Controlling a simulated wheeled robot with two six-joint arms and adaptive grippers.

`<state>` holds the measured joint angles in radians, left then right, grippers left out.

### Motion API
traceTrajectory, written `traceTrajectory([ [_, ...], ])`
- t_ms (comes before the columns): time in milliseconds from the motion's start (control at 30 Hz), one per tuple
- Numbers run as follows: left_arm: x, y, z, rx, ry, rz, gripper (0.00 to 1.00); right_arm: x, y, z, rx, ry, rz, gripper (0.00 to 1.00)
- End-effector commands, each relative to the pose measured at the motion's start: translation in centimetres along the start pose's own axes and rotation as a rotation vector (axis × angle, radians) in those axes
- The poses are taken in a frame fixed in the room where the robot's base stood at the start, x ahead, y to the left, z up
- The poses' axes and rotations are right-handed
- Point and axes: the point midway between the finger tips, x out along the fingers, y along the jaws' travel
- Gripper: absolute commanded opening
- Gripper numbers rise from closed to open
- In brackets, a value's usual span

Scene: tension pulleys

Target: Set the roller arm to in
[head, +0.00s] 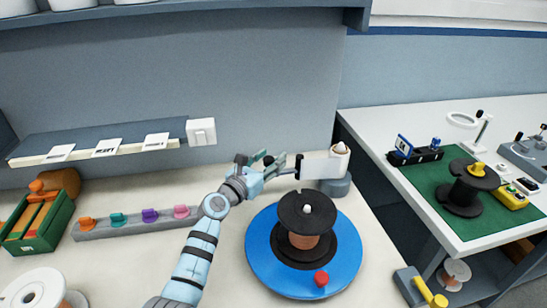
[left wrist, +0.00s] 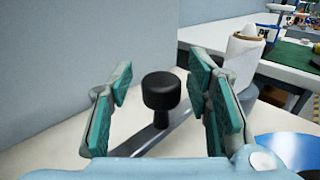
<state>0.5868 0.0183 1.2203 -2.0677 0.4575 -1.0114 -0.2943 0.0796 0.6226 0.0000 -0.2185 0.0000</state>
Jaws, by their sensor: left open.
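The roller arm shows in the left wrist view as a grey bar (left wrist: 150,138) with an upright black knob (left wrist: 160,92) at its end. In the head view my left gripper (head: 268,164) hides most of that bar. My left gripper (left wrist: 163,105) is open, with its teal finger pads on either side of the knob and a visible gap to each. A pale cone-shaped piece (head: 340,150) with a brownish tip stands right of the gripper, by a white plate (head: 316,166) and a grey round base (head: 335,187). It also shows in the left wrist view (left wrist: 242,62). No in or out marking is readable.
A blue turntable (head: 265,270) with a black-flanged spool (head: 305,228) and red knob (head: 321,278) stands in front of the gripper. A rack of coloured knobs (head: 135,224) and a green crate (head: 35,225) are left. A shelf with a white switch (head: 201,132) is behind.

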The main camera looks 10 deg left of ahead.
Motion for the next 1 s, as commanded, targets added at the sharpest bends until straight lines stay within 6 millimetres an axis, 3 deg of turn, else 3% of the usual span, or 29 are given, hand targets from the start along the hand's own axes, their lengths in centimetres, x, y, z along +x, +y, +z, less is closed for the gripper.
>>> traceTrajectory([
  [167,0.03,-0.01,0.08,0.0,0.0,0.0,0.45,-0.09,-0.01,0.7,-0.001,-0.012,0.0,0.4],
  [467,0.02,-0.01,0.07,0.0,0.0,0.0,0.0,-0.1,-0.01,0.79,-0.001,-0.014,0.0,0.4],
  [1000,-0.96,0.77,-0.14,0.003,0.0,-0.036,0.0,0.74,-0.06,0.6,-0.001,-0.008,0.0,0.4],
])
